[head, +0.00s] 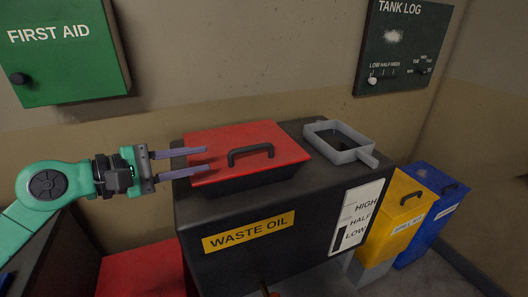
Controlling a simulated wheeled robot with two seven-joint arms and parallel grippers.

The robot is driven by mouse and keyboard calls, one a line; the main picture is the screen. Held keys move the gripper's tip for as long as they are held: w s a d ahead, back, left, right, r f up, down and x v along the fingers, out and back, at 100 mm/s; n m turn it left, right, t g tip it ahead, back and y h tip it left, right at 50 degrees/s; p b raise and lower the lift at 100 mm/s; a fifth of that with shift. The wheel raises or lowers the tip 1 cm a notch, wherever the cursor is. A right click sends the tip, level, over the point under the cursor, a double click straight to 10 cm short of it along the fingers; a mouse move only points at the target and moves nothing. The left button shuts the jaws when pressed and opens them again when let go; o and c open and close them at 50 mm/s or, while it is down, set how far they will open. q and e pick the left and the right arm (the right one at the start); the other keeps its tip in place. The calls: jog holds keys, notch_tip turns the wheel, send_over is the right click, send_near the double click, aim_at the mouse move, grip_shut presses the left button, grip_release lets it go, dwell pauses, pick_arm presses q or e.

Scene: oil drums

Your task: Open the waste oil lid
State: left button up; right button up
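The waste oil tank (310,228) is a dark box with a yellow "WASTE OIL" label on its front. Its red lid (222,142) lies shut on the left part of the top and has a black handle (250,152). My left gripper (207,160) comes in from the left with its two fingers spread apart. The fingertips are at the left end of the lid, short of the handle, with nothing between them. I cannot tell whether they touch the lid. My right gripper is not in view.
A grey tray (348,156) with a spout sits on the tank's top right. A yellow bin (398,215) and a blue bin (432,205) stand right of the tank. A green first aid cabinet (70,70) and a tank log board (405,50) hang on the wall behind.

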aim_at(248, 148)
pick_arm(q)
jog(key=w+d+p, duration=0.2)
jog(key=p, duration=0.1)
jog(key=w+d+p, duration=0.1)
jog(key=shift+d+r, duration=0.2)
jog(key=shift+r, duration=0.1)
jog(key=p+x, duration=0.1)
jog(key=x, duration=0.2)
jog(key=p+x, duration=0.2)
jog(key=x, duration=0.1)
jog(key=f+p+x, duration=0.1)
jog(key=x, duration=0.2)
jog(key=shift+w+d+p, duration=0.1)
jog(key=shift+w+p, duration=0.05)
jog(key=shift+p, duration=0.2)
jog(key=shift+w+d+f, duration=0.2)
jog(key=shift+d, duration=0.05)
jog(key=shift+a, duration=0.1)
grip_shut()
